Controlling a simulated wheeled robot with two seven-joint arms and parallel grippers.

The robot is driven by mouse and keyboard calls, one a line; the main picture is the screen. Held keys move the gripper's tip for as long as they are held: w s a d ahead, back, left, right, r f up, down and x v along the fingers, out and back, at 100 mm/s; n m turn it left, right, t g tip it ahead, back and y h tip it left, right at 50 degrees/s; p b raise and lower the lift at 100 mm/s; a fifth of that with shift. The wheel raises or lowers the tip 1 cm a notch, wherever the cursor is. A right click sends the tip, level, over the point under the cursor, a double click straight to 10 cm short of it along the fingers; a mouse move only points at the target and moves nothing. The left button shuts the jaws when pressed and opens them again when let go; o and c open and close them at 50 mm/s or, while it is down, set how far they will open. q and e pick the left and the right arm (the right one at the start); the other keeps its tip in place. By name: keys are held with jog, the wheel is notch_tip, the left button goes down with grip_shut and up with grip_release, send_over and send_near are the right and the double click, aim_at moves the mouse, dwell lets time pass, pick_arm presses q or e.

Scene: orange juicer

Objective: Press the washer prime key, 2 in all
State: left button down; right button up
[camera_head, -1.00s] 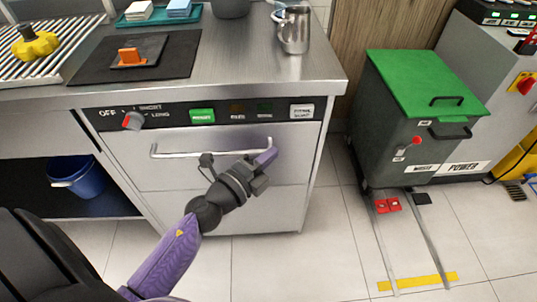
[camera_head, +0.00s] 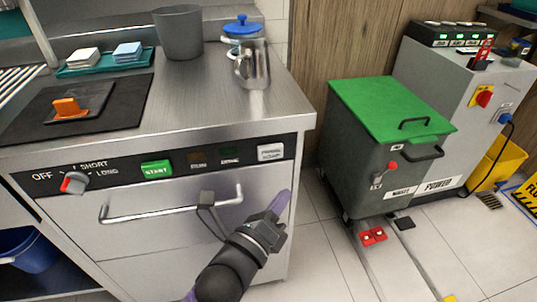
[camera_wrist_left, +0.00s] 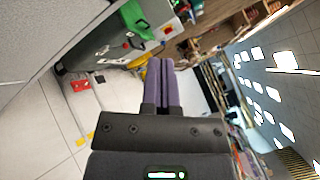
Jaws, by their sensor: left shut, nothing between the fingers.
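The washer's control panel (camera_head: 120,172) runs along its front under the worktop. At its right end is a white rectangular key (camera_head: 271,153); its small lettering is hard to read. My left gripper (camera_head: 281,204) is below this key, at the right end of the washer's bar handle, and apart from the key in the picture. Its purple fingers are shut and empty; they also show in the left wrist view (camera_wrist_left: 158,82). The green START key (camera_head: 156,168) and the red-marked knob (camera_head: 75,182) are farther left. My right gripper is not in view.
The bar handle (camera_head: 170,210) sticks out below the panel. On the steel worktop stand a metal jug (camera_head: 254,66), a grey bin (camera_head: 179,32) and a teal tray (camera_head: 80,70). A waste bin with a green lid (camera_head: 375,105) stands to the right, beyond open floor.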

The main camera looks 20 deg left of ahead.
aim_at(270, 152)
pick_arm(q)
jog(key=shift+d+m, duration=0.3)
jog(key=shift+m, duration=0.1)
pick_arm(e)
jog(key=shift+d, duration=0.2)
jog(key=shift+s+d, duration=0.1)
pick_arm(q)
jog(key=w+a+b, duration=0.1)
jog(key=w, duration=0.1)
jog(key=w+a+b, duration=0.1)
jog(key=w+a, duration=0.1)
jog(key=w, duration=0.1)
jog(key=w+a, duration=0.2)
jog(key=shift+w+b, duration=0.15)
jog(key=shift+b, duration=0.25)
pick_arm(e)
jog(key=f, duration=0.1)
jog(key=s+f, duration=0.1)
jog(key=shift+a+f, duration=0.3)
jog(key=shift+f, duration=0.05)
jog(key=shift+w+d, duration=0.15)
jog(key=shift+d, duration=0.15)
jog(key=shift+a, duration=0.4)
